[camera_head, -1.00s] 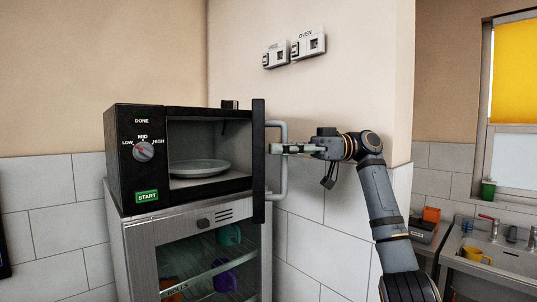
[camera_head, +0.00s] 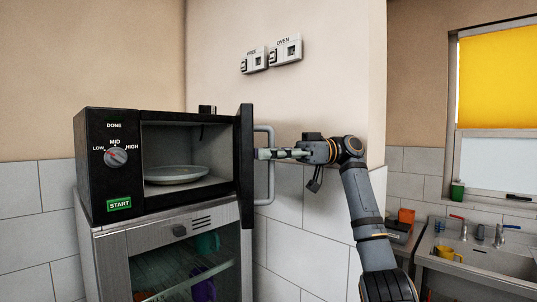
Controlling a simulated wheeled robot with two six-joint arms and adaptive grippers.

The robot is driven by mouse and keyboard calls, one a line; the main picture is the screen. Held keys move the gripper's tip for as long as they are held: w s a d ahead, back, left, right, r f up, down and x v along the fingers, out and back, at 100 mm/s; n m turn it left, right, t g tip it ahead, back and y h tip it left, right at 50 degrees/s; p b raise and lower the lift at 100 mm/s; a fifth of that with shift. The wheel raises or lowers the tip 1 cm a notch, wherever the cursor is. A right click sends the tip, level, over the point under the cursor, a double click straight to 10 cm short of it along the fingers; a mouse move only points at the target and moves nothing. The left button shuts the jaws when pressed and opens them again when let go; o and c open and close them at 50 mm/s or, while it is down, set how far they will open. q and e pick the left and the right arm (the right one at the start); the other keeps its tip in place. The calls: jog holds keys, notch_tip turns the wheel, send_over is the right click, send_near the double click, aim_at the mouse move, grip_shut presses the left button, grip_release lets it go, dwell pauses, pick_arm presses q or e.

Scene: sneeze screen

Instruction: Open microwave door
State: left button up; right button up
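The black microwave (camera_head: 115,200) stands on a steel cabinet. Its door (camera_head: 246,165) is swung wide open toward the right and shows nearly edge-on. The door's grey bar handle (camera_head: 270,180) is on the door's right side. A plate (camera_head: 175,174) lies inside the lit-up opening. My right gripper (camera_head: 268,154) reaches in from the right, with its fingertips at the upper part of the handle. Whether the fingers are closed on the handle or only touch it, I cannot tell. My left gripper is not in view.
The steel cabinet (camera_head: 105,258) below has a glass door with cups inside. Wall switches (camera_head: 285,51) are above. At the right is a sink (camera_head: 485,258) with taps and a yellow cup (camera_head: 447,254). A tiled wall is close behind my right arm.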

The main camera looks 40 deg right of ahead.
notch_tip(320, 180, up, 10)
jog(key=shift+f, duration=0.1)
dwell(0.4)
